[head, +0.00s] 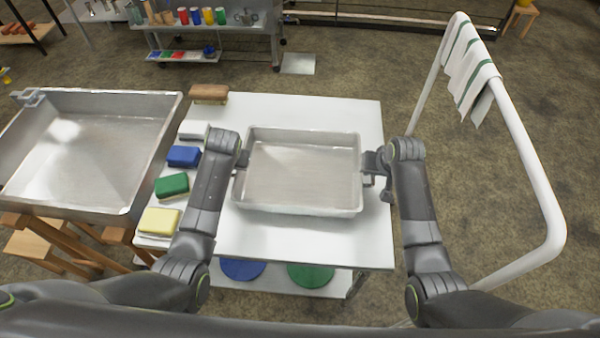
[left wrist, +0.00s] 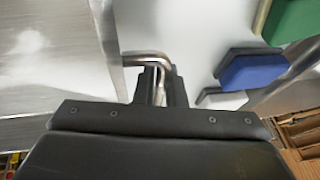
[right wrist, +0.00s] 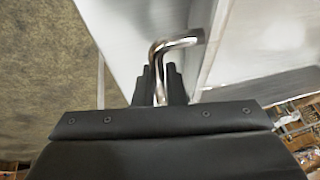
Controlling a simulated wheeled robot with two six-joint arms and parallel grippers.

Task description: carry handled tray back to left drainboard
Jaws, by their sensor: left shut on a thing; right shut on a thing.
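The handled tray (head: 300,175) is a shallow metal pan at the middle of the white table. It is level and looks empty. My left gripper (head: 240,168) is shut on the handle at its left side; the left wrist view shows the bent metal handle (left wrist: 146,57) between the fingers (left wrist: 160,85). My right gripper (head: 372,165) is shut on the handle at its right side; the right wrist view shows that handle (right wrist: 176,42) between the fingers (right wrist: 162,85). I cannot tell whether the tray touches the table top or is just above it.
The white table (head: 330,240) has blue (head: 184,156), green (head: 172,185) and yellow (head: 160,221) sponges along its left edge and a brown brush (head: 208,94) at the back. A large metal pan (head: 90,150) stands left. A white rail (head: 530,160) with a towel (head: 470,70) stands right.

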